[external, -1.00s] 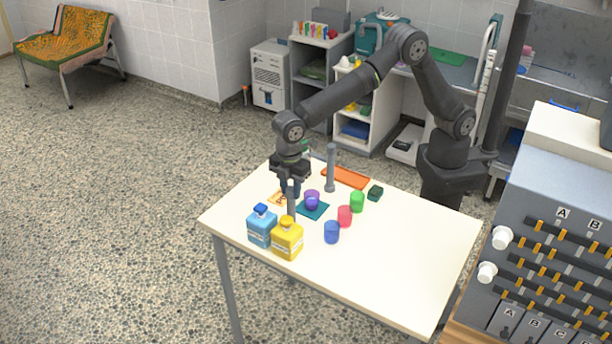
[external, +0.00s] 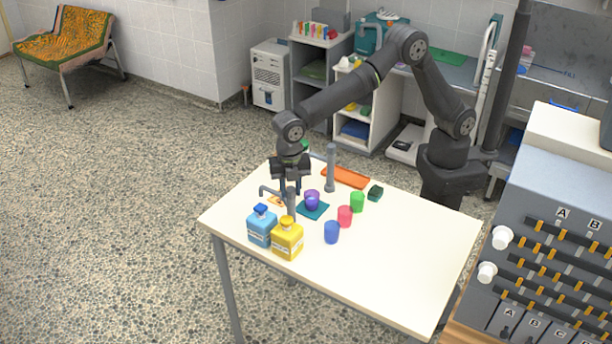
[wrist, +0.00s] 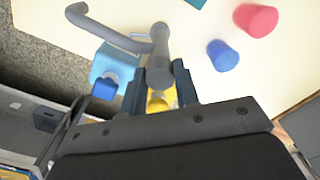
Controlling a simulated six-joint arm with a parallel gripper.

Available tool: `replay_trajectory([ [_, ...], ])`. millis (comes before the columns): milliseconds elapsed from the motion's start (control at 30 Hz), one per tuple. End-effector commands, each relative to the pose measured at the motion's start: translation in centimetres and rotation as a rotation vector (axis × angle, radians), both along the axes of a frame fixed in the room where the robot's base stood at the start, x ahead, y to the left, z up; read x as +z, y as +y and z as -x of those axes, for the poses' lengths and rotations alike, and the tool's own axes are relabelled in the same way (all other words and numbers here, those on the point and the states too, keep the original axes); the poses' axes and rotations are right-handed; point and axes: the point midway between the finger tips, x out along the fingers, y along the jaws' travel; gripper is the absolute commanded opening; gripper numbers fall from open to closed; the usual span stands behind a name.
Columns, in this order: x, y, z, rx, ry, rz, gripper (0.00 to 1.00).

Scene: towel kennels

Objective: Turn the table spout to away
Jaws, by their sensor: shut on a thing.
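The table spout (external: 271,192) is a grey bent tube on a short post, standing behind the blue and yellow bottles. In the external view its tube reaches left from the post. In the wrist view the spout (wrist: 105,29) also reaches to the upper left, with its thick round post at the centre. My gripper (external: 291,187) is over the post, pointing down. In the wrist view my gripper (wrist: 160,80) has its fingers close around the near part of the spout. The exact contact is partly hidden.
A blue bottle (external: 262,228) and a yellow bottle (external: 287,240) stand close in front. A purple cup (external: 312,199) sits on a teal mat just right. A second grey post (external: 330,170) stands behind. Red, green and blue cups are farther right; the table's right front is clear.

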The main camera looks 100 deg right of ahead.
Motion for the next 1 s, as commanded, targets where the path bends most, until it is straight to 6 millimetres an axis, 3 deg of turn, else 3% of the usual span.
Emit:
replay_trajectory([
  [567, -0.02, -0.02, 0.0, 0.034, 0.0, 0.001, 0.0],
  [600, -0.02, -0.02, 0.0, 0.034, 0.0, 0.001, 0.32],
  [700, -0.02, -0.02, 0.0, 0.033, 0.0, 0.001, 0.51],
  [1000, 0.13, 0.0, -0.01, 0.032, 0.0, 0.0, 0.51],
])
